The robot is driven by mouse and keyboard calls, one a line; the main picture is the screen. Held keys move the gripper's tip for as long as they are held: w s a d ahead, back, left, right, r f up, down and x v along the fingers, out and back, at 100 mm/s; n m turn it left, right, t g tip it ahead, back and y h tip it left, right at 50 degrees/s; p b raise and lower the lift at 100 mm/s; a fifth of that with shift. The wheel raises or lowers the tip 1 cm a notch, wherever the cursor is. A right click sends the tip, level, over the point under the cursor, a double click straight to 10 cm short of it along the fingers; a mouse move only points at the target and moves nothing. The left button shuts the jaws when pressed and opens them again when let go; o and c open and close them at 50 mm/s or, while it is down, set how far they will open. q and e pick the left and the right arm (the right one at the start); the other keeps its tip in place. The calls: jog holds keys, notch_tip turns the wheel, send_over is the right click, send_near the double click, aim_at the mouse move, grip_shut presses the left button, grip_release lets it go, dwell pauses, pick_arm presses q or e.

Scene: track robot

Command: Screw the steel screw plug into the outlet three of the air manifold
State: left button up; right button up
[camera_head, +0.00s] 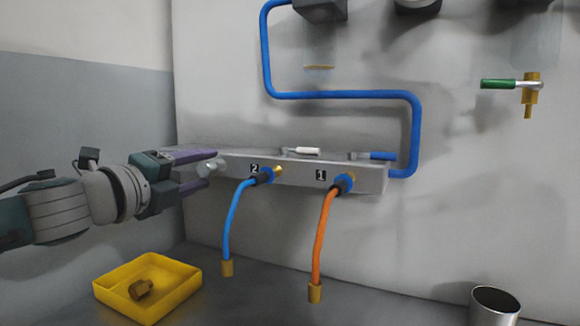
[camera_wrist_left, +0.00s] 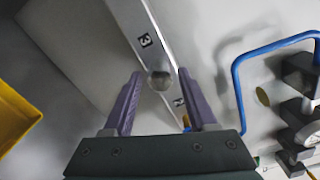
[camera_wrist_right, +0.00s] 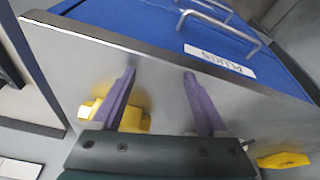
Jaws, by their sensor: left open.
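The air manifold (camera_head: 300,174) is a long grey bar on the wall panel, with labels 2 and 1 on its front. The label 3 shows on the manifold (camera_wrist_left: 134,20) in the left wrist view. The steel screw plug (camera_head: 209,168) is at the manifold's left end, by outlet three; how deep it sits cannot be told. The plug (camera_wrist_left: 160,80) also shows beyond and between my left fingertips. My left gripper (camera_head: 210,168) is open around the plug's place, with gaps on both sides. My right gripper (camera_wrist_right: 158,78) is open and empty, seen only in its wrist view.
A blue hose (camera_head: 236,215) hangs from outlet 2 and an orange hose (camera_head: 323,240) from outlet 1. A metal cup (camera_head: 494,304) stands at right. A blue surface labelled PLUGS (camera_wrist_right: 219,61) lies beyond my right gripper.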

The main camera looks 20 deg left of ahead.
pick_arm(q)
jog(key=n+p, duration=0.1)
jog(key=n, duration=0.5)
jog(key=shift+r+p, duration=0.2)
jog(key=shift+p, duration=0.2)
pick_arm(e)
notch_tip(320, 180, up, 2)
jog(key=shift+r, duration=0.1)
pick_arm(q)
jog(key=n+p, duration=0.1)
jog(key=n, duration=0.1)
jog(key=shift+n, duration=0.3)
pick_arm(e)
jog(key=shift+r, duration=0.5)
pick_arm(q)
jog(key=shift+f+n, duration=0.2)
jog(key=shift+n, duration=0.6)
pick_arm(e)
jog(key=shift+r, duration=0.15)
jog(key=shift+r, duration=0.1)
